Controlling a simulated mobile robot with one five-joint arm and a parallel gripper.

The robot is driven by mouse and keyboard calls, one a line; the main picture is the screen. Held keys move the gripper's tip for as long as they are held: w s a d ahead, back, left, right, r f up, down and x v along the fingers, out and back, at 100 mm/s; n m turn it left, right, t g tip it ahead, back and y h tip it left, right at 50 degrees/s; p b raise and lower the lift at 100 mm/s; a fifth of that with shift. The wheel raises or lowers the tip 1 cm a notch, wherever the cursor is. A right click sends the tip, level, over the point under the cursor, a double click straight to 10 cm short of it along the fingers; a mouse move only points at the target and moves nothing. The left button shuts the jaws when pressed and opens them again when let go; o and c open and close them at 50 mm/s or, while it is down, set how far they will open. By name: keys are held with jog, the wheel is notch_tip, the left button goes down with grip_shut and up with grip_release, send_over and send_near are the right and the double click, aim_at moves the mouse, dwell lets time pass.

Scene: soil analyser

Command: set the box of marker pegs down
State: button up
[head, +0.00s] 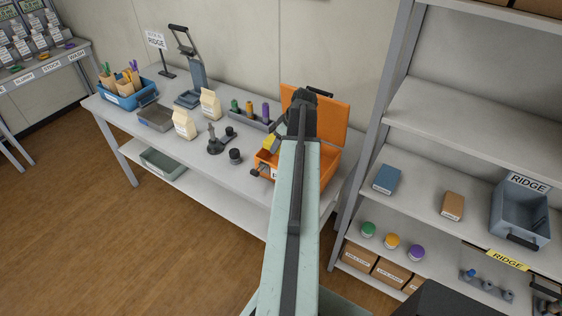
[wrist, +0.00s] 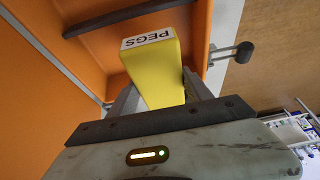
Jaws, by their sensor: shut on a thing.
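The box of marker pegs is yellow with a white PEGS label, and in the wrist view (wrist: 156,72) it sits between my two fingers. My gripper (wrist: 162,88) is shut on it. In the head view the yellow box (head: 269,142) shows just left of my arm, at the open orange case (head: 328,165). The case stands on the table with its lid raised at the back. In the wrist view the orange walls lie behind and around the box. I cannot tell whether the box touches the case. My arm hides part of the case.
The table (head: 236,178) also holds a blue tote (head: 128,100), a grey tray (head: 155,117), paper bags (head: 185,124), a rack with coloured pegs (head: 250,120) and dark fittings (head: 220,143). A shelf unit (head: 455,125) stands at the right, with a grey bin (head: 520,212) and small boxes.

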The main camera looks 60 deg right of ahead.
aim_at(277, 162)
notch_tip(277, 162, down, 8)
jog(key=b, duration=0.6)
jog(key=shift+r, duration=0.2)
jog(key=shift+f, duration=0.15)
jog(key=o, duration=1.7)
jog(key=shift+r, duration=0.4)
jog(key=p+v, duration=1.1)
jog(key=shift+s+a+r, duration=0.1)
jog(key=shift+r, duration=0.25)
jog(key=shift+f, duration=0.1)
